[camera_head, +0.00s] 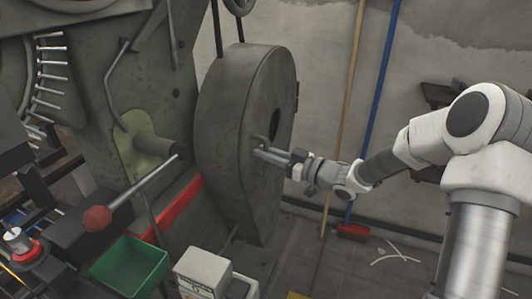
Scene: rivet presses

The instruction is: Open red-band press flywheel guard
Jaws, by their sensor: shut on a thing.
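The flywheel guard (218,130) is a tall, rounded grey-green cover on the right side of the press (85,75). It looks closed against the press, though its far edge is hidden. A red band (178,207) runs along the lower press body, left of the guard. My gripper (262,153) reaches in from the right and is at the guard's right-hand face. It is shut on a small handle (259,140) on that face, which the fingers partly hide.
A green bin (130,266) and a white box (202,272) stand in front. A red broom head (353,231) rests by the wall. Floor right of the guard is mostly clear.

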